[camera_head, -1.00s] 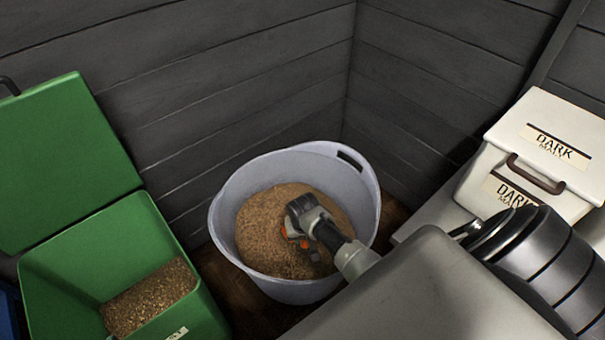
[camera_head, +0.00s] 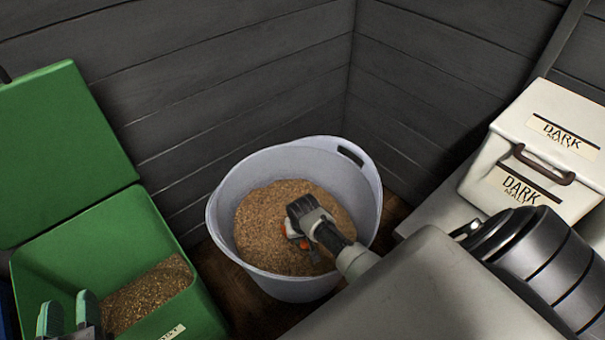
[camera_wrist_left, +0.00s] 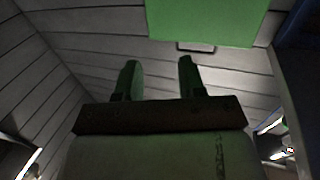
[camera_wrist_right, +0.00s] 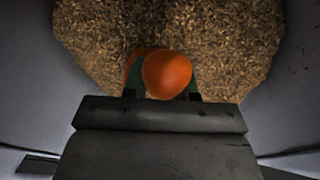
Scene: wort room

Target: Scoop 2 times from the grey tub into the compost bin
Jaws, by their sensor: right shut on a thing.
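The grey tub (camera_head: 365,200) stands on the floor in the corner, with brown grain (camera_head: 262,225) in it. My right gripper (camera_head: 292,232) is inside the tub, low over the grain, shut on an orange thing, likely the scoop's handle (camera_wrist_right: 166,74). The rest of the scoop is hidden by the gripper or the grain. The green compost bin (camera_head: 75,240) is at the left with its lid up and brown grain (camera_head: 150,294) inside. My left gripper (camera_head: 66,312) is at the bottom left, in front of the bin. Its two fingers are apart and empty, also in the left wrist view (camera_wrist_left: 160,78).
Grey plank walls (camera_head: 240,80) close in behind the tub. A strip of brown floor (camera_head: 255,312) shows between bin and tub.

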